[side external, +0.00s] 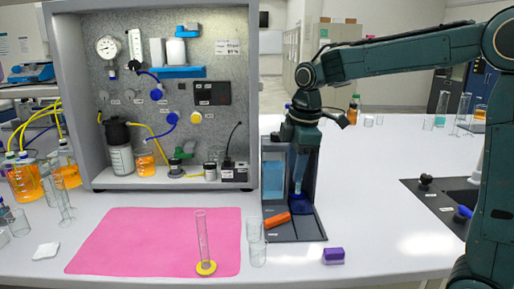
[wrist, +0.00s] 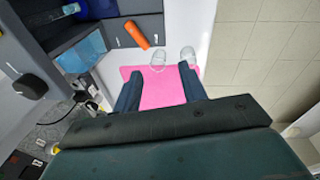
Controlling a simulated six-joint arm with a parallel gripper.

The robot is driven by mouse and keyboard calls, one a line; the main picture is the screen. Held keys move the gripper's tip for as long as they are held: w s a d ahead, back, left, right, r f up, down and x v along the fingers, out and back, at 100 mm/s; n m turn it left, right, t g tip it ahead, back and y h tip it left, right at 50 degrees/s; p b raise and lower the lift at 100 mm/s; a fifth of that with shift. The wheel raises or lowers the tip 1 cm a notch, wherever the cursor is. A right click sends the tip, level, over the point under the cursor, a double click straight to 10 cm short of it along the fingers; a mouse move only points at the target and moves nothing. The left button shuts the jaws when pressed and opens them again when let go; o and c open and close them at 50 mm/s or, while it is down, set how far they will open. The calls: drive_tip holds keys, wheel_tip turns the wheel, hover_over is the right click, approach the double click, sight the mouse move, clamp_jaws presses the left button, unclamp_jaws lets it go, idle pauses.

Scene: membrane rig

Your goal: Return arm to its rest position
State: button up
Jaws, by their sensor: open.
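My gripper (side external: 298,137) is at the end of my arm, above the dark tray with the orange object and a blue item. In the wrist view its two fingers (wrist: 160,78) are spread apart with nothing between them but a view of the pink mat (wrist: 163,92). In the side view the pink mat (side external: 130,240) lies flat on the white bench, left of and below my gripper. My arm reaches in from the right, bent at the elbow.
The dark tray (side external: 290,232) holds an orange object (side external: 277,219) and a blue item (side external: 299,200). A glass cylinder on a yellow base (side external: 204,268) stands on the mat. The instrument panel (side external: 205,100) rises left.

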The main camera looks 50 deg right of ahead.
drive_tip(key=s+a+m+t, duration=0.1)
drive_tip(key=s+m, duration=0.4)
drive_tip(key=s, duration=0.5)
drive_tip(key=s+a+m+t, duration=0.1)
drive_tip(key=s+m+t, duration=0.2)
drive_tip(key=s, duration=0.8)
drive_tip(key=m, duration=0.2)
drive_tip(key=shift+s+a+f+m, duration=0.15)
drive_tip(key=shift+a+f+m, duration=0.05)
drive_tip(key=shift+a+m, duration=0.2)
